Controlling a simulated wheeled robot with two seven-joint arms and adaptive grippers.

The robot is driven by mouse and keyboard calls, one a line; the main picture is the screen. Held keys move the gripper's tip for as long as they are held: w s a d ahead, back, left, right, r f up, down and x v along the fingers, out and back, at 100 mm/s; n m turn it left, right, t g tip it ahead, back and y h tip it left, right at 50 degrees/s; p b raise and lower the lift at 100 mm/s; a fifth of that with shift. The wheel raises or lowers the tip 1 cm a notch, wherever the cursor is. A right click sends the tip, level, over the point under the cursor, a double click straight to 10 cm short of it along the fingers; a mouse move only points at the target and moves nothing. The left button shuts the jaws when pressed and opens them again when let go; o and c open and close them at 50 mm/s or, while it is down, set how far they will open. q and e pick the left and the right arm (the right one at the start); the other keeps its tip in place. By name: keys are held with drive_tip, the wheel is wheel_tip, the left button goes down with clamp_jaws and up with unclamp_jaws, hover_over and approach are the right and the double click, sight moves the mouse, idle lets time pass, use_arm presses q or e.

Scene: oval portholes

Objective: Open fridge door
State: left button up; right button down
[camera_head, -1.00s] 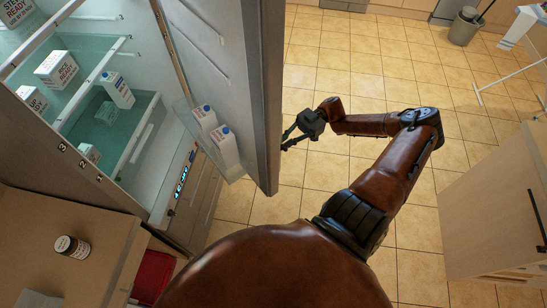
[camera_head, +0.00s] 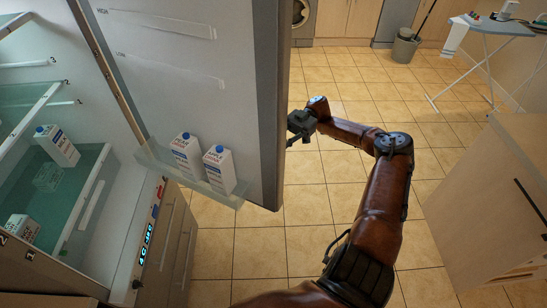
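The fridge door (camera_head: 190,75) stands wide open, swung out from the fridge body, with its inner face and lower shelf (camera_head: 165,168) in view. The fridge interior (camera_head: 75,190) shows at the left, with glass shelves. My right gripper (camera_head: 292,129) is at the door's free edge, on the outer side. Its fingertips are small and partly hidden against that edge, so I cannot tell whether they touch the door or how far apart they are. The door handle is not visible. My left gripper is not in view.
A wooden cabinet (camera_head: 480,200) stands at the right. An ironing board (camera_head: 496,27) and a grey bin (camera_head: 405,47) are at the back. The tiled floor (camera_head: 330,75) between is clear.

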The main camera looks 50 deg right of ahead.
drive_tip(key=shift+d+f, duration=0.1)
drive_tip(key=shift+d, duration=0.2)
drive_tip(key=c, duration=2.3)
unclamp_jaws()
drive_tip(key=shift+s+d, duration=0.1)
drive_tip(key=shift+d, duration=0.05)
drive_tip(key=shift+c, duration=0.2)
wheel_tip(320, 180, up, 10)
